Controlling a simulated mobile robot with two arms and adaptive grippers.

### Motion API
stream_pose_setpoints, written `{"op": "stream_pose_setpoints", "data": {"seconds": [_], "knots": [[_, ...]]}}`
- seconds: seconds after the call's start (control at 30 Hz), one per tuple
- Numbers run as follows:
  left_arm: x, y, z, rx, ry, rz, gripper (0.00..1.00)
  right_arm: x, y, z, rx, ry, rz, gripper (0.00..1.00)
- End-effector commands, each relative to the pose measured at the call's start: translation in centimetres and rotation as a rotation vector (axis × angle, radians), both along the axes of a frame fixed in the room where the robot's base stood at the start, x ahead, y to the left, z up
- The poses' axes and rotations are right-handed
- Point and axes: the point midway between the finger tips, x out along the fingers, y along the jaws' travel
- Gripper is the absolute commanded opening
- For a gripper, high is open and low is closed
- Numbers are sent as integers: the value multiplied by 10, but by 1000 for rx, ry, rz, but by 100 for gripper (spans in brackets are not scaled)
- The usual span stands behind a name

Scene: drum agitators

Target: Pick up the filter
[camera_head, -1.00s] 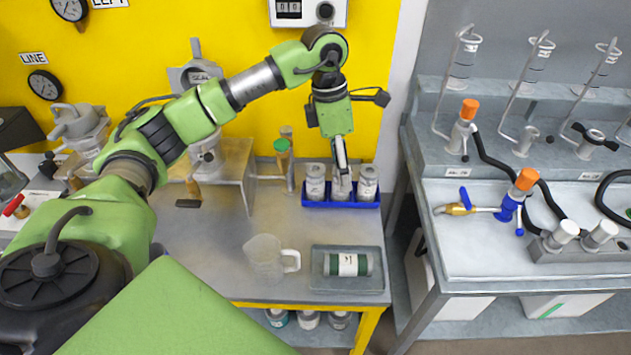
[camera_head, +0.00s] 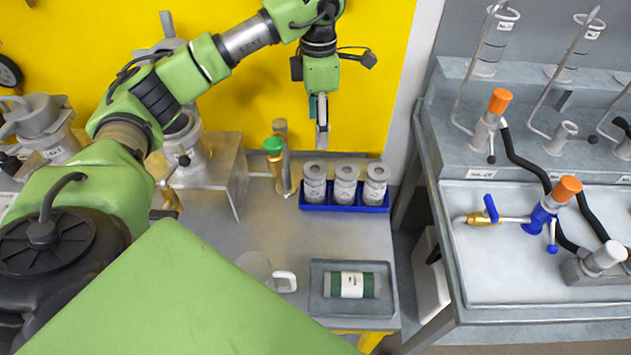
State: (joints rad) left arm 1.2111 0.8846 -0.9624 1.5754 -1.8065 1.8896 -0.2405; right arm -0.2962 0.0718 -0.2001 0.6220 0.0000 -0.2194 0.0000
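Three grey-white labelled canisters, which may be the filters, stand upright in a blue rack (camera_head: 345,208) on the steel bench: left (camera_head: 315,184), middle (camera_head: 346,184) and right (camera_head: 376,186). A green cylinder with a white label (camera_head: 351,285), which could also be the filter, lies on its side in a grey tray in front. My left gripper (camera_head: 320,138) points down above and behind the rack, apart from the canisters. Its fingers are seen nearly edge-on, so their opening is unclear; no object shows between them. My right gripper is out of view.
A green-capped valve pipe (camera_head: 280,160) rises left of the rack. A side bench (camera_head: 480,275) with valves stands right, across a gap.

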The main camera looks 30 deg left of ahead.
Motion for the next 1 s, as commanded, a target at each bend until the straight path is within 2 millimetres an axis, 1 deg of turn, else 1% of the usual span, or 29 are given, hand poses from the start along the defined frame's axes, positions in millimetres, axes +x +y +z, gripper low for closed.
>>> {"op": "stream_pose_setpoints", "data": {"seconds": [0.03, 0.1, 0.27, 0.3, 0.43, 0.57, 0.63, 0.9, 1.0], "knots": [[0, 0, -11, -1, -1, -1, 60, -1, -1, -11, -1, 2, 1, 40], [0, 0, -20, -1, -1, -1, 60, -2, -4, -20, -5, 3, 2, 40], [0, -1, -39, -1, -1, -1, 60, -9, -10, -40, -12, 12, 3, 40], [0, -1, -46, -1, -1, -1, 60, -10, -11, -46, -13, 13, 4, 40], [0, -1, -57, -1, -1, -1, 60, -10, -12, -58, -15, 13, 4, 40], [0, -1, -63, -1, 1, 0, 60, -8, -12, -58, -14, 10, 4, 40], [-1, 0, -72, 1, 4, 0, 60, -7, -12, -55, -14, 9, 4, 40], [-2, -1, -123, 0, 4, -1, 60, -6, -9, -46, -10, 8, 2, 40], [-2, -1, -136, -1, 2, -1, 60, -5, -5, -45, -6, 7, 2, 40]]}}
